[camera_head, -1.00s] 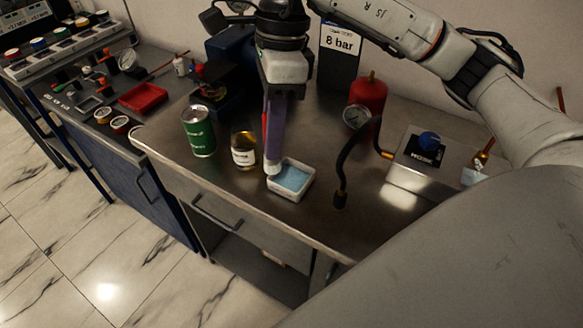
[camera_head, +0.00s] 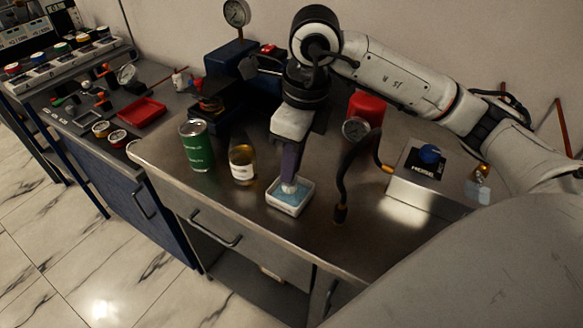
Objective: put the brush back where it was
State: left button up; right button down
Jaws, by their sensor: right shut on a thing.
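My right gripper (camera_head: 290,155) points down over the metal bench (camera_head: 330,240) and is shut on the brush (camera_head: 289,185). Only the brush's pale lower end shows clearly below the dark purple part between the jaws. That lower end is over or in the small white tray (camera_head: 272,199) with a light blue inside. I cannot tell whether it touches the bottom. My left gripper is not in view.
A green can (camera_head: 196,146) and a glass jar with amber liquid (camera_head: 242,164) stand left of the tray. A black hose (camera_head: 340,185) with a gauge and a steel box with a blue knob (camera_head: 430,154) are to the right. The front bench strip is clear.

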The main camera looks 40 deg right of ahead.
jog(key=shift+f, duration=0.8)
jog(key=shift+f, duration=0.15)
jog(key=c, duration=1.7)
grip_release()
jog(key=shift+r, duration=0.25)
jog(key=r, duration=0.4)
jog(key=s+r, duration=0.1)
jog(key=r, duration=0.3)
jog(key=d+r+p, duration=0.1)
jog(key=r, duration=0.2)
jog(key=shift+s+r, duration=0.2)
jog(key=shift+r, duration=0.2)
